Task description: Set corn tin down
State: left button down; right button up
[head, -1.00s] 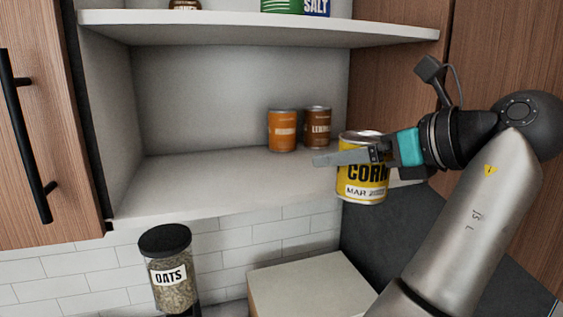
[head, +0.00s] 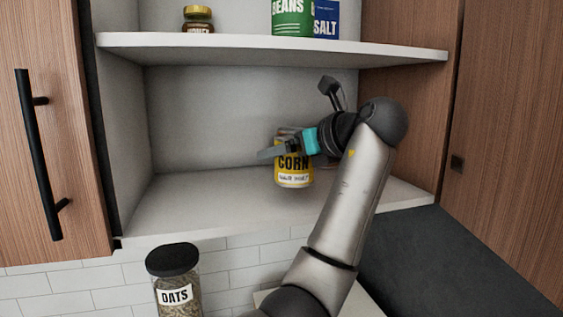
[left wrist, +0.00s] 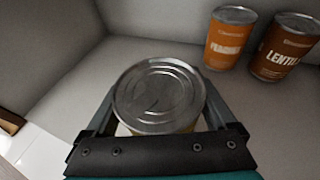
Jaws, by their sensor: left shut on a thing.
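The yellow corn tin (head: 293,173) is upright inside the cabinet, over the lower shelf (head: 190,205). My left gripper (head: 270,153) is shut on it, with the fingers around its upper part. In the left wrist view the tin's silver lid (left wrist: 158,92) sits between the two fingers. I cannot tell whether the tin's base touches the shelf. My right gripper is not in view.
Two orange-brown tins, one lentil tin (left wrist: 285,47) and one beside it (left wrist: 230,38), stand farther back; in the head view they are mostly hidden. The upper shelf (head: 230,50) is overhead. The lower shelf's left part is bare. An oats jar (head: 174,275) stands below.

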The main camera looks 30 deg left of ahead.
aim_at(308, 162)
pick_arm(q)
jog(key=shift+w+a+r, duration=0.1)
jog(key=shift+a, duration=0.35)
jog(key=shift+f+p, duration=0.4)
jog(key=shift+f, duration=1.4)
jog(key=shift+f, duration=0.1)
grip_release()
jog(key=b+v, duration=0.2)
jog(key=v, duration=1)
